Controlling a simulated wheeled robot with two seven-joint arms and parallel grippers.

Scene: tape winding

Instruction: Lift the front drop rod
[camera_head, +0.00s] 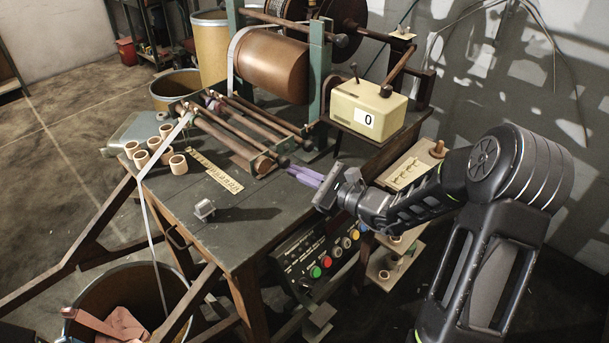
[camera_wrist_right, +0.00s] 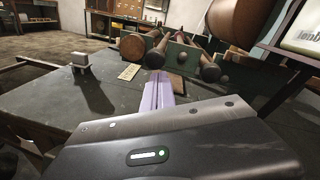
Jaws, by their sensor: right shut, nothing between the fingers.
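Several brown rods lie across the low winding frame on the table; the nearest rod (camera_head: 228,143) appears to be the front drop rod. Its dark knobbed end (camera_head: 283,161) points toward my right gripper (camera_head: 289,167). The purple fingers are shut with nothing between them, at or very near that knob; I cannot tell whether they touch. In the right wrist view, the shut fingers (camera_wrist_right: 158,78) point forward over the table below the rod ends, and a dark knob (camera_wrist_right: 210,73) shows to their right. My left gripper is not in view.
A large brown drum (camera_head: 270,67) stands behind the rods. A cream counter box (camera_head: 368,108) sits at the right. Several small rings (camera_head: 154,144), a label strip (camera_head: 213,170) and a small metal block (camera_head: 204,209) lie on the table (camera_head: 235,222). The table's front is mostly clear.

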